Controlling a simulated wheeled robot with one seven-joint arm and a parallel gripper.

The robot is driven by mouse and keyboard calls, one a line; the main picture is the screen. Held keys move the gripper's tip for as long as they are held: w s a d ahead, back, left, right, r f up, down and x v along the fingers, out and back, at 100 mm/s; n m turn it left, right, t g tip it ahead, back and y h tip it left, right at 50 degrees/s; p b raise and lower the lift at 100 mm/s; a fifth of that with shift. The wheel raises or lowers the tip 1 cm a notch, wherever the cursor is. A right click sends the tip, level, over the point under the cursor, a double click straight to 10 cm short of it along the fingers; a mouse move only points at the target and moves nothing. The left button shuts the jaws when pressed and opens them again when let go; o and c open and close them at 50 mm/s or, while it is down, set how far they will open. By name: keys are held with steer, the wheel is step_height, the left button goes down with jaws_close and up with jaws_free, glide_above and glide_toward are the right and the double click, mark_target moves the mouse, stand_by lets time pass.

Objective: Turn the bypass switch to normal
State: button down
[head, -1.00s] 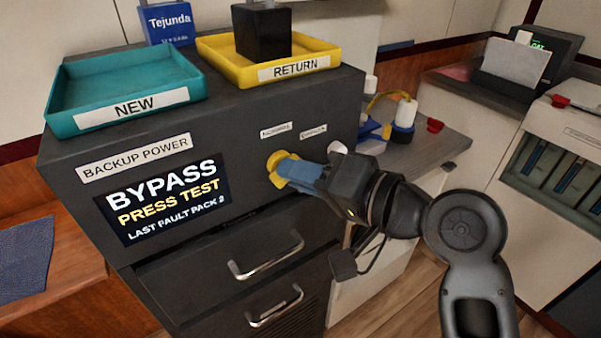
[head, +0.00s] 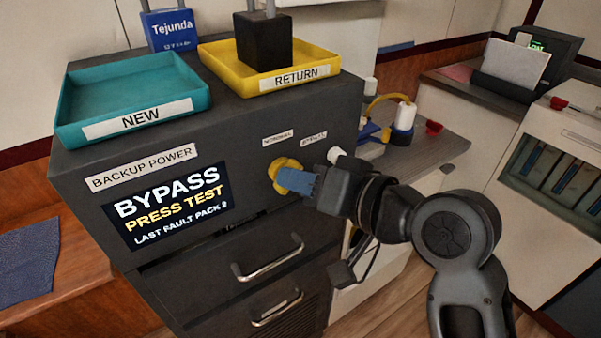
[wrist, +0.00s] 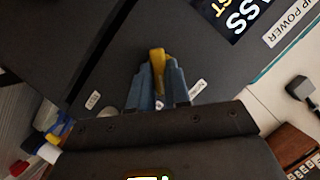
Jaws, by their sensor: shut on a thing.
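The bypass switch, a yellow knob (head: 285,174), is on the front panel of the dark backup power cabinet (head: 75,205), below two small white labels. My gripper (head: 293,180) has its blue fingers at the knob and is shut on it. In the wrist view the yellow knob (wrist: 158,62) shows between the two blue fingers (wrist: 158,85), its tip beyond them. The display (head: 168,205) on the panel reads BYPASS, PRESS TEST.
A white button (head: 335,155) is just right of the knob, close to my gripper. A teal NEW tray (head: 130,90) and a yellow RETURN tray (head: 322,58) stand on the cabinet; a black block (head: 263,42) sits in the yellow one. Drawer handles (head: 268,270) stick out below.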

steer(key=shift+s+a+n+t+h+p, duration=0.1)
steer(key=shift+n+t+h+p, duration=0.25)
steer(key=shift+n+h+p, duration=0.7)
steer(key=shift+s+a+n+t+h+p, duration=0.1)
steer(key=shift+n+t+h, duration=0.4)
steer(key=shift+n, duration=1.15)
steer(key=shift+h, duration=0.25)
steer(key=c, duration=1.1)
jaws_free()
steer(key=shift+r, duration=0.1)
steer(key=v, duration=0.7)
steer(key=shift+s+d+r+b, duration=0.1)
steer(key=shift+s+d+b, duration=0.15)
steer(key=shift+b, duration=0.1)
